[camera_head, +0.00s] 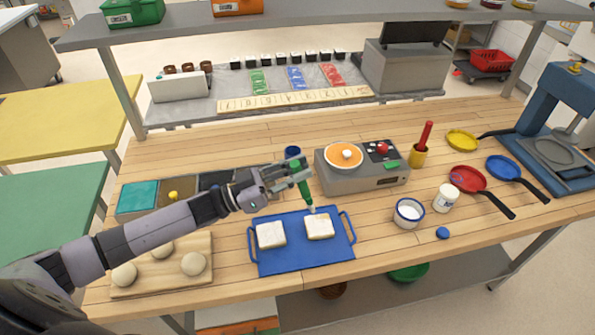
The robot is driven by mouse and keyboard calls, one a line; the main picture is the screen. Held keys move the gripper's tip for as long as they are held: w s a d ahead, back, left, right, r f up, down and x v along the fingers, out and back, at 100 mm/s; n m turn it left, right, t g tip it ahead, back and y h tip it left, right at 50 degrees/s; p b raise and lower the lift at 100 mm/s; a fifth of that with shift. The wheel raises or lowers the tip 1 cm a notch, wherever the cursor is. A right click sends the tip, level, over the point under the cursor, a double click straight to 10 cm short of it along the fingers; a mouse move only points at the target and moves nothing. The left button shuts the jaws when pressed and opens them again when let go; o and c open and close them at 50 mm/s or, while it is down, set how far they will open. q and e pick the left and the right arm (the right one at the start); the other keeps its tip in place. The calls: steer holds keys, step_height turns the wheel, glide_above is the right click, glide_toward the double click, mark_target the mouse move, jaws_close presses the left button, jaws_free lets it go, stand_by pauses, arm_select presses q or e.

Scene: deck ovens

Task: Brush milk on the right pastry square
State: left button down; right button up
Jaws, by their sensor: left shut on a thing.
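Two pale pastry squares lie on a blue tray (303,258): the left pastry square (271,234) and the right pastry square (319,226). My left gripper (300,175) is shut on the green handle of a brush (304,188). The brush points down, with its tip at the far left edge of the right pastry square; I cannot tell whether it touches. A white bowl with a blue rim (408,213) stands right of the tray, with white contents. My right gripper is not in view.
A board (150,285) with dough balls lies at the front left. A grey cooker (363,175) with an orange pan stands behind the tray. A white jar (446,197), a blue lid (442,232) and several pans are to the right.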

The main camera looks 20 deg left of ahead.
arm_select(q)
steer(key=shift+a, duration=0.2)
steer(key=a+b, duration=0.2)
steer(key=a, duration=0.7)
steer(key=shift+a+b, duration=0.35)
steer(key=shift+d, duration=0.1)
